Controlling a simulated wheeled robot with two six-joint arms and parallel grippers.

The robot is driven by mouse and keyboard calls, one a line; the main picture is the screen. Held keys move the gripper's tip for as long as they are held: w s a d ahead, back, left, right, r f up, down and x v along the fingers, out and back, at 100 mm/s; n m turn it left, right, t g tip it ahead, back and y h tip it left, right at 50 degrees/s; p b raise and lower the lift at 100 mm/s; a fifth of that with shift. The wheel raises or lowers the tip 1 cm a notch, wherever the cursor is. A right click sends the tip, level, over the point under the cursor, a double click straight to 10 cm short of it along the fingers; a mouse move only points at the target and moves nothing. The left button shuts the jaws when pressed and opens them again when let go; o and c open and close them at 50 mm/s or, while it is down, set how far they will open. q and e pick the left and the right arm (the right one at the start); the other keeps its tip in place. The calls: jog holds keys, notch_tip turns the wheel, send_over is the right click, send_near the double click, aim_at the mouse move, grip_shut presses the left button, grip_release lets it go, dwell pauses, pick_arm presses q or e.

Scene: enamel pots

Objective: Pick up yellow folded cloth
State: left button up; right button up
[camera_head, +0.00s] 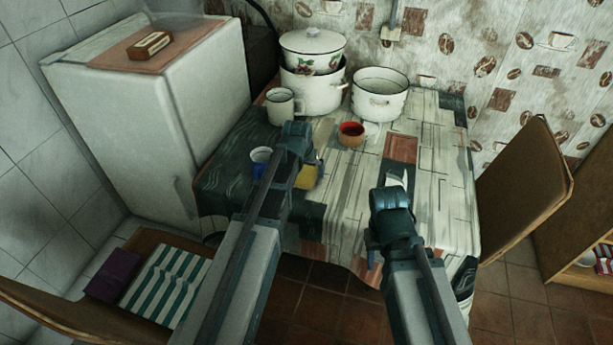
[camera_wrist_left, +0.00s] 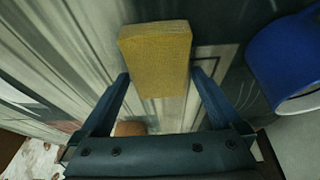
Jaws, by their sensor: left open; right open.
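The yellow folded cloth (camera_head: 307,178) lies on the table, mostly hidden by my left gripper in the head view. In the left wrist view the yellow folded cloth (camera_wrist_left: 158,58) is a thick yellow block just past and between the fingertips. My left gripper (camera_wrist_left: 158,82) is open, its two blue fingers apart on either side of the cloth's near end. In the head view my left gripper (camera_head: 306,165) is over the left part of the table. My right gripper (camera_head: 394,184) is open and empty over the table's front right part.
A blue mug (camera_wrist_left: 290,62) stands close to the right of the cloth in the wrist view. A red cup (camera_head: 351,133), a white mug (camera_head: 281,107) and white enamel pots (camera_head: 379,98) stand farther back. A chair (camera_head: 527,190) is at the right.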

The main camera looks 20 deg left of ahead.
pick_arm(q)
jog(key=shift+f, duration=0.2)
jog(key=shift+c, duration=0.2)
jog(key=c, duration=1.3)
jog(key=shift+r, duration=0.2)
